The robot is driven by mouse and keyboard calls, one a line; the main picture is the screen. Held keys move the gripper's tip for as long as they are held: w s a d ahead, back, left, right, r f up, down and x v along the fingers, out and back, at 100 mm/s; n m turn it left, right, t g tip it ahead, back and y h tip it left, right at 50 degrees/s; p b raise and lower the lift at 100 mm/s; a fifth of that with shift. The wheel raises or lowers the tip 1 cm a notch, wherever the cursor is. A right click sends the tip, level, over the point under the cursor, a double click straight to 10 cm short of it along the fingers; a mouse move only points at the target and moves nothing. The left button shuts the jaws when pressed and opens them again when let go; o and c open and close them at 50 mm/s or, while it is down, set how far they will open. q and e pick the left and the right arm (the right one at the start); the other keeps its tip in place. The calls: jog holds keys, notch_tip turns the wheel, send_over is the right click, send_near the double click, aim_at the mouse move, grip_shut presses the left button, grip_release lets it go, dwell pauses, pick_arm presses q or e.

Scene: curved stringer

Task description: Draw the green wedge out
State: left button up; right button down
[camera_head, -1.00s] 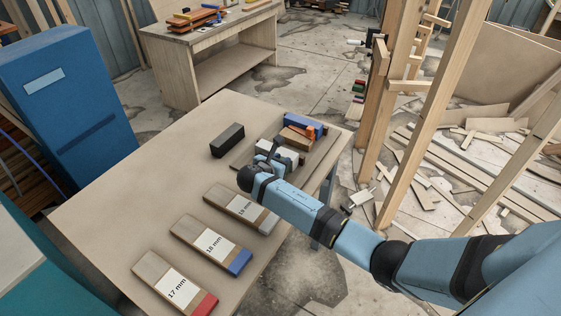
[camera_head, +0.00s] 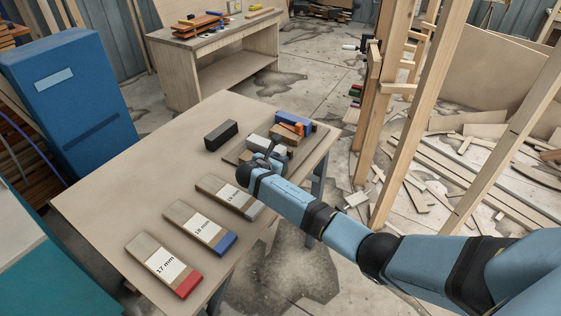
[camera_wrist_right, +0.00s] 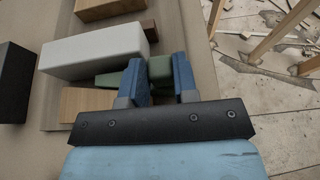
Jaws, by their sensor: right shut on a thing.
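The green wedge (camera_wrist_right: 160,69) lies low beside the long white block (camera_wrist_right: 93,50), partly under it or against it; I cannot tell which. Its green body shows between my right gripper's blue fingers and again left of them. My right gripper (camera_wrist_right: 160,78) is shut on the wedge in the right wrist view. In the head view my right gripper (camera_head: 266,157) is over the board at the table's right edge, and the wedge is mostly hidden there. My left gripper is not in view.
A black block (camera_head: 221,135) stands left of the board. Brown and orange pieces (camera_head: 290,128) and a blue block (camera_head: 291,117) lie behind the gripper. Labelled gauge blocks (camera_head: 200,232) lie in front on the table (camera_head: 130,185). Timber posts (camera_head: 425,100) stand to the right.

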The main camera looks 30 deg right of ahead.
jog(key=shift+s+d+f, duration=0.1)
jog(key=shift+s+f, duration=0.1)
jog(key=c, duration=0.9)
grip_release()
jog(key=shift+s+r, duration=0.1)
jog(key=shift+r, duration=0.1)
jog(key=b+v, duration=0.1)
jog(key=v, duration=1.2)
jog(key=shift+s+a+r, duration=0.2)
jog(key=shift+s+r, duration=0.05)
